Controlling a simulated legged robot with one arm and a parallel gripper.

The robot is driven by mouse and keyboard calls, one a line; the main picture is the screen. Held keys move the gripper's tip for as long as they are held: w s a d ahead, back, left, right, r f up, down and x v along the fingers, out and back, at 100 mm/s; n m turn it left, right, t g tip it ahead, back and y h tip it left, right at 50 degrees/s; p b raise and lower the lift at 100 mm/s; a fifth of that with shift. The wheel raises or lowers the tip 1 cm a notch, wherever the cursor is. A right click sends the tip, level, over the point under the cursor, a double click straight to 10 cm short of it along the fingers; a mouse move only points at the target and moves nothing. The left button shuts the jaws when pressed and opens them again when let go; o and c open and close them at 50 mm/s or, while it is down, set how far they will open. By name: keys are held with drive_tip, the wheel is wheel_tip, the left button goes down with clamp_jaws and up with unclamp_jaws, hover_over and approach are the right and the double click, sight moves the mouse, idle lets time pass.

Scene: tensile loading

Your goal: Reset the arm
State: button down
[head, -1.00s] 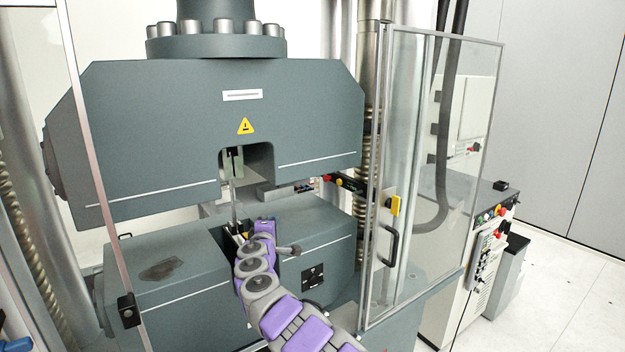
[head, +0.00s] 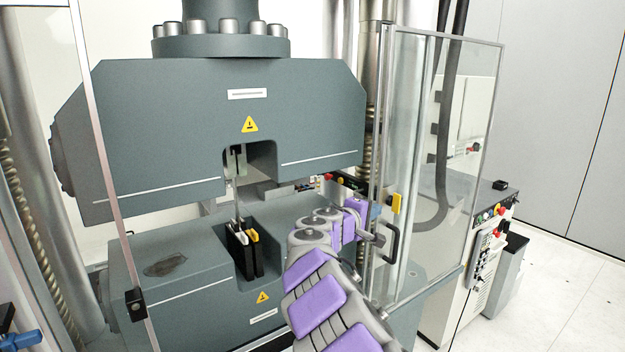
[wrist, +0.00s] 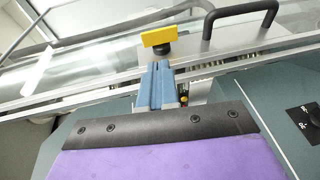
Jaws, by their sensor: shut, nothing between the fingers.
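My arm, grey with purple panels, reaches in from the bottom of the head view. My gripper (head: 374,211) is at the right of the machine, by the edge of the clear guard door (head: 415,170). In the wrist view its blue-grey fingers (wrist: 160,88) are together with nothing between them, and a yellow knob (wrist: 158,37) shows just beyond them. A thin metal specimen (head: 237,195) stands upright between the upper crosshead (head: 200,110) and the lower grip (head: 243,255), apart from my gripper.
The door's black handle (head: 391,242) is close to my gripper, and it also shows in the wrist view (wrist: 240,12). A control cabinet (head: 460,265) with coloured buttons stands at the right. Open floor (head: 565,290) lies beyond it.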

drive_tip(key=s+d+r+m+g+h, duration=0.15)
drive_tip(key=s+d+m+g, duration=0.35)
drive_tip(key=s+d, duration=0.75)
drive_tip(key=s+d+f+m+g+y, duration=0.1)
drive_tip(key=s+d+m+g, duration=0.1)
drive_tip(key=s, duration=0.5)
drive_tip(key=s+d+f+m+g+y, duration=0.1)
drive_tip(key=s+d+f+g, duration=0.1)
drive_tip(key=s, duration=0.5)
drive_tip(key=s+a+f+g+y, duration=0.1)
drive_tip(key=s+a+f+y, duration=0.2)
drive_tip(key=s, duration=0.8)
drive_tip(key=s+a+f+m+g+y, duration=0.1)
drive_tip(key=s+a+f+g+y, duration=0.1)
drive_tip(key=s+a+f+y, duration=0.2)
drive_tip(key=s+a+f+g+y, duration=0.2)
drive_tip(key=s+a+f, duration=0.6)
drive_tip(key=s, duration=1)
drive_tip(key=a+y, duration=0.1)
drive_tip(key=a, duration=0.2)
drive_tip(key=shift+f+m+y, duration=0.3)
drive_tip(key=shift+y, duration=0.05)
